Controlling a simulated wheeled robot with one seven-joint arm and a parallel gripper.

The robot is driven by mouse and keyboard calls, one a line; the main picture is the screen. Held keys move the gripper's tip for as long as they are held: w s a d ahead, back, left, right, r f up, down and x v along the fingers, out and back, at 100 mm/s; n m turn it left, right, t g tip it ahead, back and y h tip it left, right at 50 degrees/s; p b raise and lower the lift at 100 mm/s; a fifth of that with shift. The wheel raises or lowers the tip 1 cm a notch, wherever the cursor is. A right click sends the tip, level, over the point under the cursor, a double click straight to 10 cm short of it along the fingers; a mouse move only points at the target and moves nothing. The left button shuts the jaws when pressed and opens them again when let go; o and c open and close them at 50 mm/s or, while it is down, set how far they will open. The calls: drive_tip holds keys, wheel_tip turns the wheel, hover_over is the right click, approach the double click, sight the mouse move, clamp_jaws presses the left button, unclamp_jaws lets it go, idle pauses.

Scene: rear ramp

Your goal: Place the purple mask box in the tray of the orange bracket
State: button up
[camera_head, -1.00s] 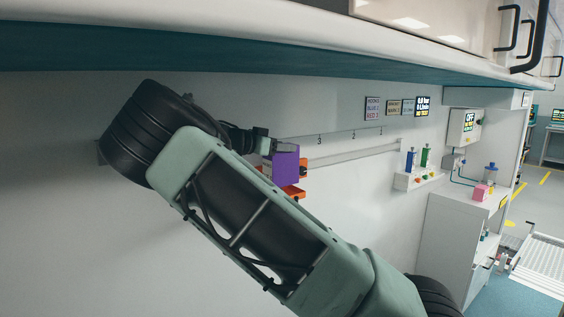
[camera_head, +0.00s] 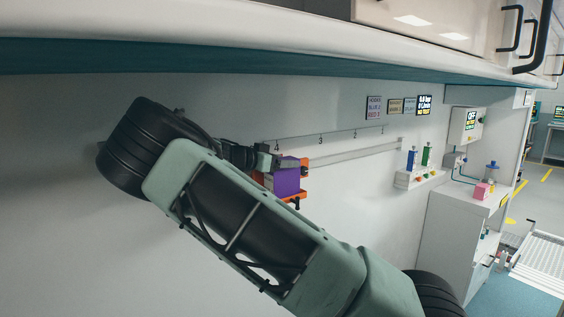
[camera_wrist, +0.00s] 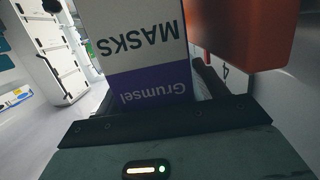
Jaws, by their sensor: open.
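The purple mask box (camera_head: 286,182) stands at the orange bracket (camera_head: 305,167) on the side wall. Orange shows above, left and below the box, and its base appears to be in the tray; the contact is hidden. My gripper (camera_head: 277,161) is open at the top of the box. In the wrist view the mask box (camera_wrist: 143,45) has a white face marked MASKS and a purple band, and lies between my fingers' sides. The orange bracket (camera_wrist: 240,30) is close on the right there.
A wall rail (camera_head: 350,152) with numbered hooks runs right of the bracket. A small shelf (camera_head: 420,179) with blue and green bottles is farther right. An overhead cabinet (camera_head: 430,30) hangs above. A white counter unit (camera_head: 455,230) stands at the right.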

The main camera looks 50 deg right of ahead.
drive_tip(key=b+v, duration=0.4)
drive_tip(key=v, duration=0.8)
drive_tip(key=shift+s, duration=0.1)
